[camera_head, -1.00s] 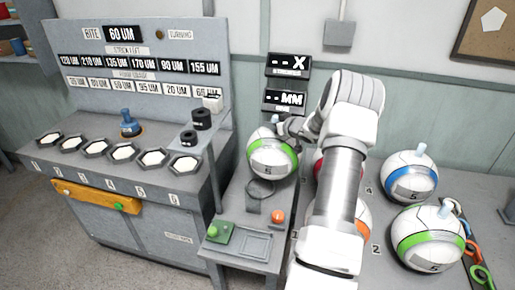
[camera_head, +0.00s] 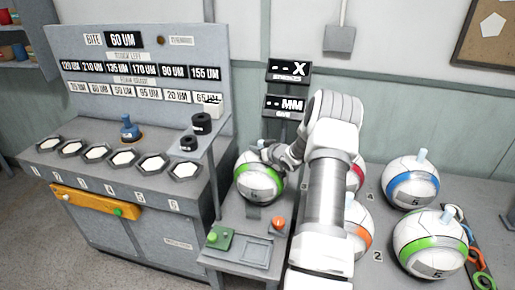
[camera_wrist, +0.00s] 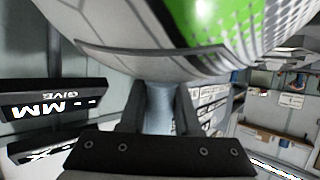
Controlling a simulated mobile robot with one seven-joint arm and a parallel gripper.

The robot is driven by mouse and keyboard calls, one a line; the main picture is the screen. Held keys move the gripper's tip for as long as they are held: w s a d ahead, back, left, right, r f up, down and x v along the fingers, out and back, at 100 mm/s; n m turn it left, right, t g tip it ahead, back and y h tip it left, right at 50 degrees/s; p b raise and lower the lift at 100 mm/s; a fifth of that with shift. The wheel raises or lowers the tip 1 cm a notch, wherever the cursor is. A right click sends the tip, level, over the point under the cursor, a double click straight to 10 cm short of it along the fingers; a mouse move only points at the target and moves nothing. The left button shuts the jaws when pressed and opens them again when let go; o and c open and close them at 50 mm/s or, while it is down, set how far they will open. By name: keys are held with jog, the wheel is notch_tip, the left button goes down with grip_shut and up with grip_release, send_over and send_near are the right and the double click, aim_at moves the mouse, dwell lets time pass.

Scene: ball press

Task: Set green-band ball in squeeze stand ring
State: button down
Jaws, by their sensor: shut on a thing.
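A white ball with a green band (camera_head: 258,183) hangs low over the squeeze stand in the head view. My gripper (camera_head: 271,152) is shut on the ball's pale stem at its top. In the wrist view the two fingers (camera_wrist: 157,105) close around that stem (camera_wrist: 158,108), and the ball (camera_wrist: 190,30) fills the top of the picture. The squeeze stand (camera_head: 253,212) shows only its lower part. Its ring is hidden behind the ball, so I cannot tell whether the ball touches it. A second green-band ball (camera_head: 430,243) rests on the right table.
A blue-band ball (camera_head: 411,183) and an orange-band ball (camera_head: 358,228), partly behind my arm, are on the right table. A green button (camera_head: 219,237) and an orange-red knob (camera_head: 278,224) sit in front of the stand. Display signs (camera_head: 285,105) stand behind it.

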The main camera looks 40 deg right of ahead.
jog(key=shift+f, duration=0.25)
jog(key=c, duration=0.6)
grip_release()
jog(key=shift+r, duration=0.25)
jog(key=shift+s+r, duration=0.1)
jog(key=shift+s, duration=0.1)
jog(key=v, duration=1.1)
jog(key=shift+s+r, duration=0.15)
jog(key=shift+s, duration=0.1)
